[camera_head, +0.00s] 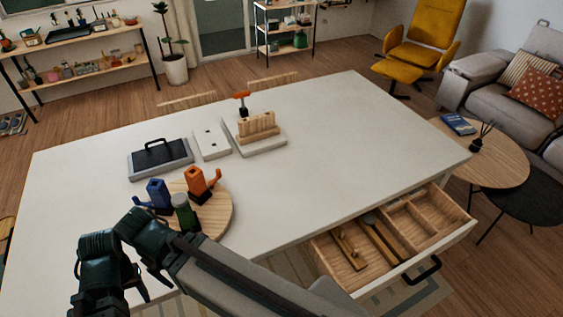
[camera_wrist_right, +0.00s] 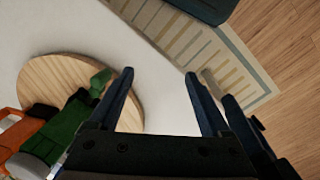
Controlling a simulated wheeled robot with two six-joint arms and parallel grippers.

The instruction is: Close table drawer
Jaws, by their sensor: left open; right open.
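The table drawer (camera_head: 442,241) is pulled out from the front right of the white table (camera_head: 330,130). It is light wood inside with dividers, a white front and a black handle (camera_head: 422,270). Several long utensils lie in its compartments. My right gripper (camera_wrist_right: 158,78) is open and empty in the right wrist view, by the table edge. Neither gripper touches the drawer.
A dark tray (camera_head: 160,160) and a wooden block stand (camera_head: 257,126) are farther back. A side table (camera_head: 490,160) stands right of the table.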

